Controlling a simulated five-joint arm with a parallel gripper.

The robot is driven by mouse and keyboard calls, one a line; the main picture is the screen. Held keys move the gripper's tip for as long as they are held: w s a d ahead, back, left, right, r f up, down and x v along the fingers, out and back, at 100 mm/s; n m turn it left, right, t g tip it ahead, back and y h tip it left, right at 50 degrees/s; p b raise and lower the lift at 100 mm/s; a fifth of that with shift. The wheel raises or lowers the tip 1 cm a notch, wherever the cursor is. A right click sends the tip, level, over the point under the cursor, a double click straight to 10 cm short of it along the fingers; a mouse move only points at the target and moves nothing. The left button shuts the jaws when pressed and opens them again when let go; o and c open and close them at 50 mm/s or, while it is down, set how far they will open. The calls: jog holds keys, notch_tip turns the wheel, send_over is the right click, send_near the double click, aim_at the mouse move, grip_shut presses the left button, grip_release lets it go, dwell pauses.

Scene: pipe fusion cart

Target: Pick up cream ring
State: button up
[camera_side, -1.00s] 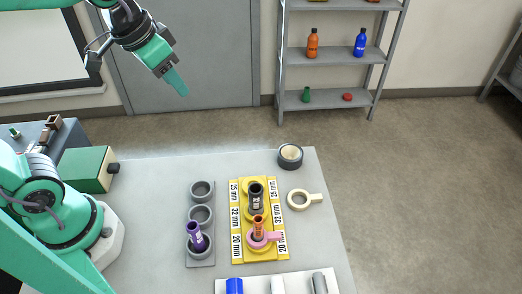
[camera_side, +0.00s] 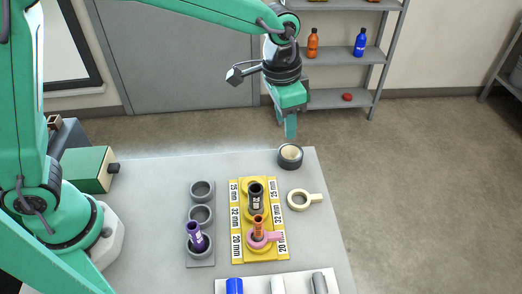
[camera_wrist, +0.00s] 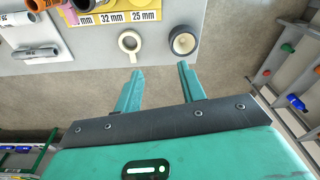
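The cream ring (camera_side: 299,201) is a flat ring with a short tab pointing right. It lies on the grey table right of the yellow board, in front of the tape roll. It also shows in the wrist view (camera_wrist: 130,41), beyond my fingertips. My gripper (camera_side: 290,130) is above the table's back edge, higher than the ring and behind it, apart from it. In the wrist view my gripper (camera_wrist: 160,70) has its two green fingers spread with nothing between them.
The dark tape roll (camera_side: 290,157) sits at the table's back right corner, close to the ring. The yellow board (camera_side: 235,222) holds a black pipe (camera_side: 256,197), an orange pipe (camera_side: 258,228) and a pink ring (camera_side: 272,236). A grey holder (camera_side: 201,256) carries a purple pipe (camera_side: 194,232).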

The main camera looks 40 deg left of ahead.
jog(key=m+g, duration=0.1)
jog(key=m, duration=0.1)
send_over(316, 196)
jog(key=shift+y, duration=0.3)
notch_tip(316, 196, down, 10)
jog(key=shift+w+r, duration=0.15)
jog(key=shift+r, duration=0.1)
jog(key=shift+f, duration=1.3)
jog(key=shift+f, duration=0.1)
jog(key=shift+s+f, duration=0.2)
jog(key=shift+f, duration=2.35)
grip_shut()
